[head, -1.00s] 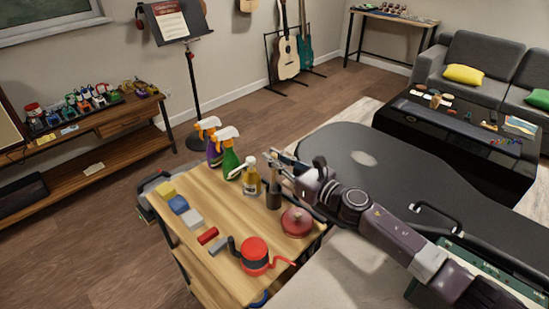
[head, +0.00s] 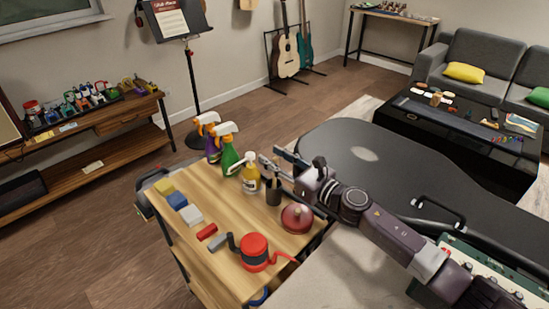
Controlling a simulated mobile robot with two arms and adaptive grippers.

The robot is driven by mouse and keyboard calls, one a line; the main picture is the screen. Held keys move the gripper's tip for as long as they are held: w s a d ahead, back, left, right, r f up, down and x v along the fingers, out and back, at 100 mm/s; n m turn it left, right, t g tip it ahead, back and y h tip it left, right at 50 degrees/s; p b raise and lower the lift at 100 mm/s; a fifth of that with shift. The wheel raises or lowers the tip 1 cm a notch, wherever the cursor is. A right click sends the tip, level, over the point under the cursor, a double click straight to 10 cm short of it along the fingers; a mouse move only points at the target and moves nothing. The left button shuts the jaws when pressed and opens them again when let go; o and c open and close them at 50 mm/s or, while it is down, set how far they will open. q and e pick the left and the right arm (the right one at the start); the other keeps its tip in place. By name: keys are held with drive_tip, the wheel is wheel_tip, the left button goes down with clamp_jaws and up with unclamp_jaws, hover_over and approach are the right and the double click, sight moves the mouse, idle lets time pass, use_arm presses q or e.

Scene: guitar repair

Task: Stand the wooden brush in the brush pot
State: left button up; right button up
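The dark brush pot (head: 273,193) stands upright on the wooden cart top, right of the yellow bottle. My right gripper (head: 277,161) is just above and behind the pot, its two fingers spread apart with nothing visible between them. The wooden brush does not show clearly; any part of it in the pot is small and hard to tell from the pot's rim and the gripper. My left gripper is not in view.
Close to the pot are the yellow bottle (head: 251,180), a green spray bottle (head: 230,160) and a round red object (head: 297,218). A red-and-black round item (head: 254,251) and several small blocks lie on the cart (head: 205,262). A black guitar case (head: 400,165) lies behind.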

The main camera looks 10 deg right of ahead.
drive_tip(key=shift+s, duration=0.1)
drive_tip(key=v, duration=1.2)
drive_tip(key=shift+f, duration=0.1)
idle(0.6)
